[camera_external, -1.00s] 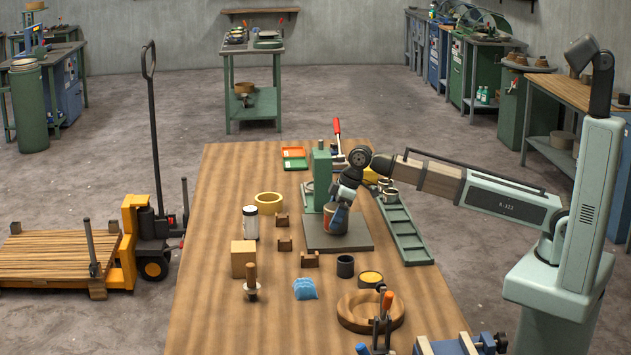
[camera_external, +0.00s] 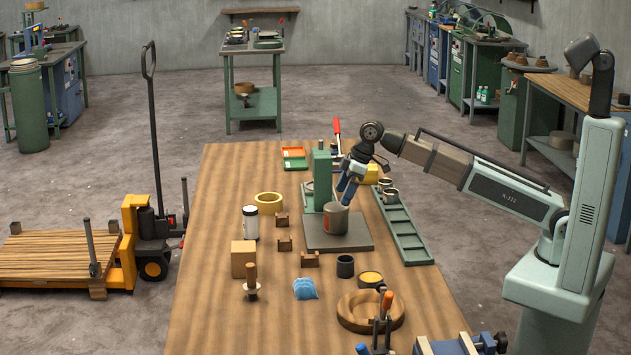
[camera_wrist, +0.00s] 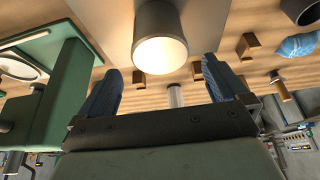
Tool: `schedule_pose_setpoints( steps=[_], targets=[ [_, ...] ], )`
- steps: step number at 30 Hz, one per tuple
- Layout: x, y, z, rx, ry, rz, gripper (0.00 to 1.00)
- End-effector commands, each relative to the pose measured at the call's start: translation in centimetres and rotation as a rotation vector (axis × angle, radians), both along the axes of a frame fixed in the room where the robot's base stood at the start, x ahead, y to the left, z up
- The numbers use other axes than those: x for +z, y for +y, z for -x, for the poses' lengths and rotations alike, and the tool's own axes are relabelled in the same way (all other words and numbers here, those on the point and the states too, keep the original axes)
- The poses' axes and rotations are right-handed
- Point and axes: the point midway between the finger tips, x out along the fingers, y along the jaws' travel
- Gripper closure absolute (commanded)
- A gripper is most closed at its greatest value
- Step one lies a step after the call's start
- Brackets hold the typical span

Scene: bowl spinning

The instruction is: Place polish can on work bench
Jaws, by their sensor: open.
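The polish can (camera_external: 335,218), a grey cylinder with a reddish label patch, stands upright on a dark grey plate (camera_external: 352,240) on the wooden work bench (camera_external: 215,215). My gripper (camera_external: 347,188) is just above the can's top, tilted, with blue fingers. In the wrist view the can (camera_wrist: 160,35) shows with a bright round end, beyond and between the spread fingertips of my gripper (camera_wrist: 160,72). The fingers are open and empty, and appear apart from the can.
A green upright stand (camera_external: 321,175) is close behind the can, left of my gripper. A green tray rack (camera_external: 402,228) lies to the right. A yellow ring (camera_external: 269,202), a white jar (camera_external: 250,222) and brown blocks are to the left. Bare bench is at far left.

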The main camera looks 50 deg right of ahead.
Motion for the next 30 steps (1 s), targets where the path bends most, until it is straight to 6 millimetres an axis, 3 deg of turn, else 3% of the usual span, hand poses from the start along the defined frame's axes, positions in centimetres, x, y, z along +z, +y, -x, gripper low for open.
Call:
schedule_pose_setpoints(
  steps=[10,30],
  targets=[
    [3.1,-0.9,0.9,0.0,0.0,0.0,0.0],
    [3.4,-0.8,0.9,-0.003,-0.007,0.0,0.0]
  ],
)
